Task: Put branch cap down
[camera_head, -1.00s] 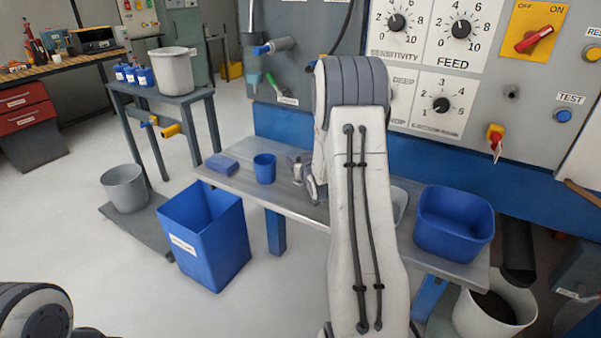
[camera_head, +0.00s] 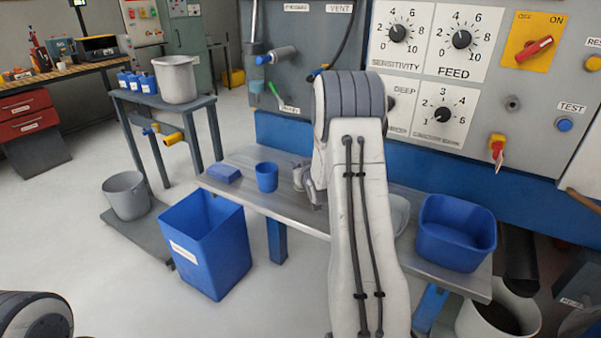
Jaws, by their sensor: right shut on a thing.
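My right arm covers the middle of the view, and its gripper (camera_head: 304,182) shows partly at the arm's left side, low over the steel bench. It is shut on a small grey thing, probably the branch cap. The cap is mostly hidden and I cannot tell its shape, or whether it touches the bench top. A blue cup (camera_head: 267,177) stands just left of the gripper, apart from it. My left gripper is out of view.
The steel bench (camera_head: 250,200) also carries a flat blue block (camera_head: 224,173) at its left end and a blue tub (camera_head: 455,234) at right. A pale dish (camera_head: 400,214) is partly behind my arm. A blue bin (camera_head: 208,247) stands on the floor in front.

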